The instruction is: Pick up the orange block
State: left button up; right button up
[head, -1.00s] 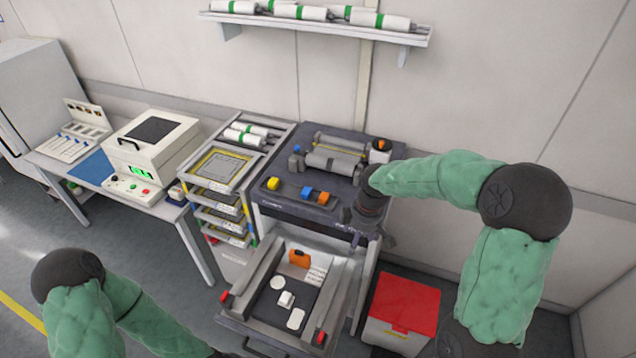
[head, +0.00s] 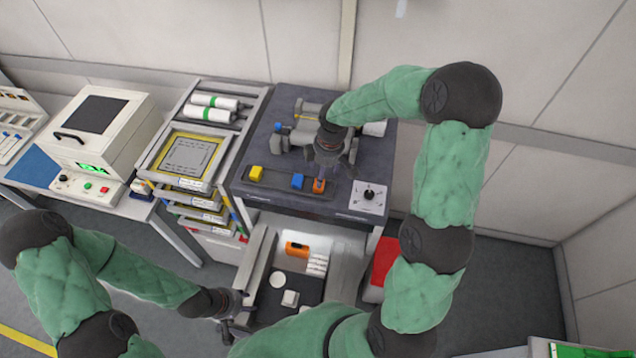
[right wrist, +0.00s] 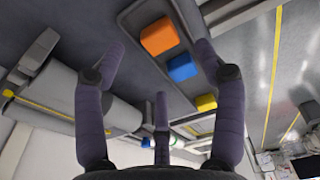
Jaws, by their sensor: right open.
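The orange block (head: 319,186) sits at the right end of a shallow strip tray on the dark trolley top. In the right wrist view the orange block (right wrist: 160,36) shows between and beyond the spread fingers. My right gripper (head: 329,166) points down above and just behind the block; in its own view the gripper (right wrist: 160,50) is open and empty, apart from the block. A blue block (head: 297,181) and a yellow block (head: 256,173) lie in the same tray to the left. My left gripper (head: 238,303) is by the open drawer; its fingers are too unclear to judge.
A grey roller assembly stands behind the tray, close to my right gripper. A black knob on a white plate (head: 368,196) is to the right. The open drawer below holds an orange part (head: 296,248) and white pieces. A tray rack (head: 188,155) stands left.

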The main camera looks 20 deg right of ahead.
jog(key=shift+w+a+f+p, duration=0.15)
jog(key=shift+f, duration=0.95)
jog(key=shift+w+a+f+p, duration=0.1)
jog(key=shift+f+p, duration=0.05)
jog(key=shift+f, duration=0.9)
jog(key=shift+w+a+f+p, duration=0.15)
jog(key=shift+f, duration=0.95)
jog(key=c, duration=1.3)
